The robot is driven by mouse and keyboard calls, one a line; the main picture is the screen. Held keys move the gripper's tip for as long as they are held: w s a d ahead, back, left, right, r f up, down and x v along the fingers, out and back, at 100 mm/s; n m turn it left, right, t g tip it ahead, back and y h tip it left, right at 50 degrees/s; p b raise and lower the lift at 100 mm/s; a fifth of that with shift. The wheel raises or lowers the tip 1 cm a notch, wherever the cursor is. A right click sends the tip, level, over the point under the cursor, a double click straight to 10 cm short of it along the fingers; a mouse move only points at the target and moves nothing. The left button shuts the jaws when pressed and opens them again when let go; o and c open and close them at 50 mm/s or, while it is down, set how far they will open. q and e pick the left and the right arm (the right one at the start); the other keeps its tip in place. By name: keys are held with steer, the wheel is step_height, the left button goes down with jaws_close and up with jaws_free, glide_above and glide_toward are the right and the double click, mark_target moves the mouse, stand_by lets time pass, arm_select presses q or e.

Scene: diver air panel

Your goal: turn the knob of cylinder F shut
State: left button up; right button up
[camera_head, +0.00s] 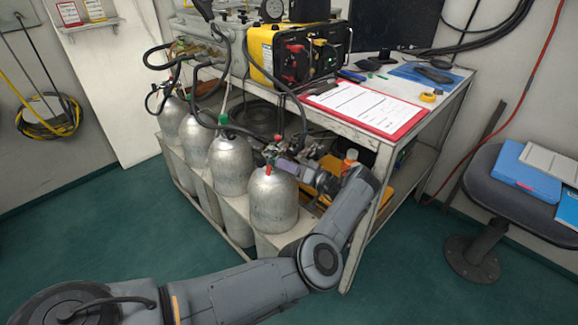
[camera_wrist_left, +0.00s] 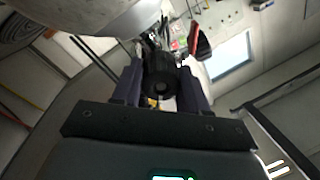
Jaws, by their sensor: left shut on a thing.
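Several silver cylinders stand in a row in a low rack. My left arm reaches in from the bottom left to the nearest cylinder (camera_head: 272,203); I cannot read a letter on it. My left gripper (camera_head: 287,165) is at the valve on top of it, partly hidden among dark fittings. In the left wrist view, my left gripper (camera_wrist_left: 161,82) has its two fingers on either side of a round black knob (camera_wrist_left: 160,84) and is shut on it. The rounded silver cylinder (camera_wrist_left: 90,16) shows at the upper left there. My right gripper is not in view.
A bench with a red clipboard (camera_head: 367,108) and a yellow-black unit (camera_head: 290,50) stands behind the cylinders. Black hoses (camera_head: 200,62) hang over the far cylinders. A stool (camera_head: 500,195) holding blue folders is at the right. The green floor in front is clear.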

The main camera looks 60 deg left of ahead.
arm_select(q)
steer(key=m, duration=0.3)
steer(key=shift+m, duration=0.4)
steer(key=m, duration=0.2)
steer(key=shift+m+p, duration=0.35)
steer(key=shift+m, duration=0.05)
steer(key=m, duration=0.4)
steer(key=shift+t+p, duration=0.3)
steer(key=shift+p, duration=0.1)
steer(key=shift+m, duration=0.6)
steer(key=o, duration=1.1)
steer(key=shift+c, duration=0.2)
